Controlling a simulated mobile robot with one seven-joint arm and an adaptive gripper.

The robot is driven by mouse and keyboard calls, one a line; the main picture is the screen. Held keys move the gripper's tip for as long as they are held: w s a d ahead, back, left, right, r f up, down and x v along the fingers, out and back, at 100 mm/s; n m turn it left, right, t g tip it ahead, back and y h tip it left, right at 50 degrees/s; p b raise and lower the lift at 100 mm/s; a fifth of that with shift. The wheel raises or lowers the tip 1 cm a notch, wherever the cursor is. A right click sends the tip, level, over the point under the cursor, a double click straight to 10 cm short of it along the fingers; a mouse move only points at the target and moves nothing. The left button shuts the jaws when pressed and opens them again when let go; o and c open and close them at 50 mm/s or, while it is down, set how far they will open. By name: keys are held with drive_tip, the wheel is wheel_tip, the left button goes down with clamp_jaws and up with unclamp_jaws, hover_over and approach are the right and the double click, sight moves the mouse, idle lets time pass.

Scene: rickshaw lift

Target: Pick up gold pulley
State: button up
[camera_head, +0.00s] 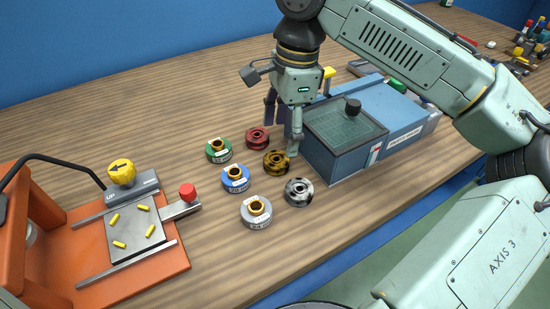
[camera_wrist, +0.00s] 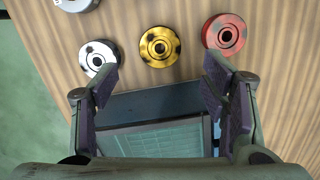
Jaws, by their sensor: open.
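The gold pulley (camera_head: 277,161) lies flat on the wooden table, in the right-hand column of pulleys between the red pulley (camera_head: 257,138) and the black-and-white pulley (camera_head: 299,192). In the wrist view the gold pulley (camera_wrist: 160,47) is at top centre, beyond the fingertips, with its dark centre hole visible. My gripper (camera_head: 281,128) points down above the table, close to the gold and red pulleys. In the wrist view my gripper (camera_wrist: 160,75) is open and empty, its two fingers wide apart. In the head view one finger stands near the gold pulley's right side.
Green (camera_head: 219,150), blue (camera_head: 235,178) and silver (camera_head: 256,212) pulleys stand left of the gold one. A blue box with a glass lid (camera_head: 345,130) is close on the right.

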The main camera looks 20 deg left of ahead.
sight(277, 159)
drive_tip(key=f, duration=0.4)
drive_tip(key=a+f+p, duration=0.1)
drive_tip(key=f, duration=0.1)
drive_tip(key=shift+s+f, duration=0.25)
drive_tip(key=shift+s, duration=0.15)
drive_tip(key=c, duration=1.4)
drive_tip(key=shift+r, duration=0.1)
drive_tip(key=shift+c, duration=0.3)
